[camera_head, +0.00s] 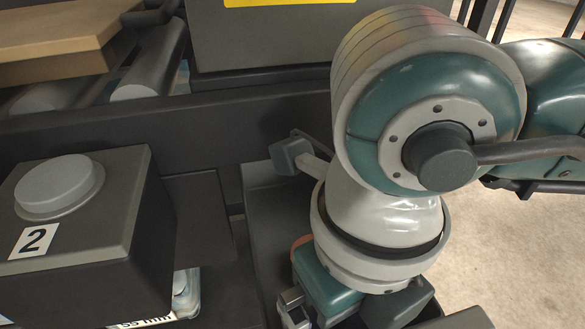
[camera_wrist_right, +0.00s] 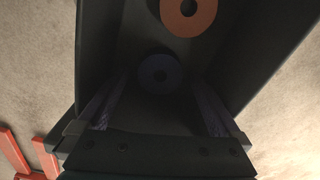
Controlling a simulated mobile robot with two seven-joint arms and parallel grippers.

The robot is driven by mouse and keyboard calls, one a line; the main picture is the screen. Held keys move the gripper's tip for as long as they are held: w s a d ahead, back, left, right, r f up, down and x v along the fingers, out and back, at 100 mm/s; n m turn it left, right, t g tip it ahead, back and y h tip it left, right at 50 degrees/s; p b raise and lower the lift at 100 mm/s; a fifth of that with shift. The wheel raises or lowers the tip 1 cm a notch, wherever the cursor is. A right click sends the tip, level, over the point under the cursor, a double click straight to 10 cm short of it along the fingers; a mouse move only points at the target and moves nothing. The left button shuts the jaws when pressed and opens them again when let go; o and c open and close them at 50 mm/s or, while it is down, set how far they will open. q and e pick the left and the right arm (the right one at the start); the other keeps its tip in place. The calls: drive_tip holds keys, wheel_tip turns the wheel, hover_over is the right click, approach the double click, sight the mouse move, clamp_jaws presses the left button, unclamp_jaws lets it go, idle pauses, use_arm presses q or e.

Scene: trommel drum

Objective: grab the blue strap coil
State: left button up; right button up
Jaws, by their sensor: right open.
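The blue strap coil (camera_wrist_right: 160,74) lies in a dark bin (camera_wrist_right: 110,40) in the right wrist view. It is a dark, dim blue ring with a hole in the middle. My right gripper (camera_wrist_right: 157,92) is open, with one finger on each side of the coil in the picture. I cannot tell how far above the coil the fingertips are. In the head view my right arm covers most of the bin, and the blue coil and the fingertips are hidden. My left gripper is not in view.
An orange coil (camera_wrist_right: 188,14) lies beyond the blue one; its edge shows in the head view (camera_head: 301,243). The bin's dark walls rise around the coils. A dark box with a round knob, labelled 2 (camera_head: 70,225), stands left. Red bars (camera_wrist_right: 15,150) lie on the floor.

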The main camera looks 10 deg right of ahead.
drive_tip(key=c, duration=1.5)
drive_tip(key=shift+r, duration=0.1)
drive_tip(key=shift+c, duration=0.2)
